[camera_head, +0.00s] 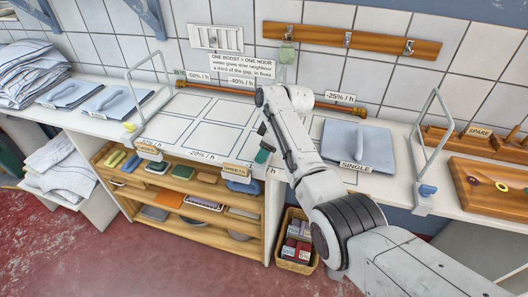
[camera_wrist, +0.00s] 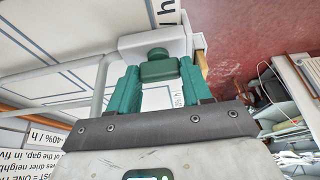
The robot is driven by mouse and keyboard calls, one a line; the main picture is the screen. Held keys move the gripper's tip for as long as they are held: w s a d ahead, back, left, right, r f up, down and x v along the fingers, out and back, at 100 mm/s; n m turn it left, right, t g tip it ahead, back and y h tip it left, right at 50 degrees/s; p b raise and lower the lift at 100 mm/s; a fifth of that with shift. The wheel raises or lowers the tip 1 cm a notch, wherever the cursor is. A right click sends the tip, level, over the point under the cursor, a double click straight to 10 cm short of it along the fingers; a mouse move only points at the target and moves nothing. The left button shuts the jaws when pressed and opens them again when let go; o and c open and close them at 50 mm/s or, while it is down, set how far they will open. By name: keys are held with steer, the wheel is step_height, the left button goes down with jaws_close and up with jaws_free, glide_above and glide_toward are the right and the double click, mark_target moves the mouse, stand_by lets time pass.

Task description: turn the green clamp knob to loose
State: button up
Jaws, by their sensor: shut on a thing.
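The green clamp knob (camera_wrist: 157,54) shows in the wrist view, on the white clamp block (camera_wrist: 136,44) at the counter's front edge. My gripper (camera_wrist: 158,70) has its two green fingers on either side of the knob and is shut on it. In the head view my gripper (camera_head: 264,155) is low at the counter's front edge, in the middle. My arm hides the green knob and its clamp there. No loose or tight marking is readable, so I cannot tell how far the knob is turned.
A grey tube frame (camera_wrist: 99,88) rises beside the clamp. A yellow knob (camera_head: 130,127) and a blue knob (camera_head: 427,190) sit on similar frames left and right. Shelves (camera_head: 205,235) and a basket (camera_head: 296,246) stand below.

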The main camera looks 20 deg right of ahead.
stand_by(0.4)
steer(key=o, duration=1.1)
steer(key=shift+c, duration=0.2)
steer(key=v, duration=1)
steer(key=shift+d+r+b, duration=0.15)
steer(key=shift+r+b, duration=0.2)
steer(key=shift+b, duration=0.1)
